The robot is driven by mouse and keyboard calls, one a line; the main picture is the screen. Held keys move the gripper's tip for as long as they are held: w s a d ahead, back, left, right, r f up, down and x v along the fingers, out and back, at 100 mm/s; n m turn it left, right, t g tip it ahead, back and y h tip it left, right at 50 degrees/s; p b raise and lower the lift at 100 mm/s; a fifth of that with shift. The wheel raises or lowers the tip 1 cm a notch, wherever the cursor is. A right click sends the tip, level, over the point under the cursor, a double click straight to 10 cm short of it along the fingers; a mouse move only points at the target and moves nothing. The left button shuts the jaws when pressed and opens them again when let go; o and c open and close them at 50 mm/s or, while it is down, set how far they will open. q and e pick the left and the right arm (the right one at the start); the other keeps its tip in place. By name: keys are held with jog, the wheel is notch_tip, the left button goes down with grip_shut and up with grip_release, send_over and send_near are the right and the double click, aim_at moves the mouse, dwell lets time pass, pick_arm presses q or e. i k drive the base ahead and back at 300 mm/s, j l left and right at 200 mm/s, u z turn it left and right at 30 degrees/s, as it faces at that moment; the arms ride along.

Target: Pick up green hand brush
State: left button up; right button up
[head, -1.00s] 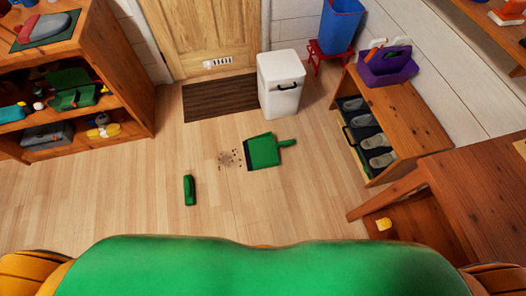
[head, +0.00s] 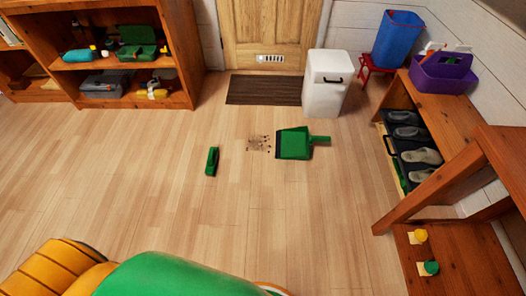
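The green hand brush (head: 212,161) lies on the wooden floor, left of the dirt pile and apart from it. It is a small narrow dark-green piece, long side roughly pointing away from me. A green dustpan (head: 294,143) lies on the floor to its right, its handle pointing right. A small scatter of dark crumbs (head: 259,143) lies between the brush and the dustpan. Neither of my grippers shows in the head view; only my green and orange body shows at the bottom left.
A white bin (head: 325,84) stands by a dark doormat (head: 264,90) at the door. A wooden shelf (head: 187,60) stands at the back left. A shoe bench (head: 455,105) and a wooden table (head: 503,150) line the right. The floor around the brush is clear.

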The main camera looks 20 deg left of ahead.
aim_at(211, 161)
jog(key=u, duration=1.2)
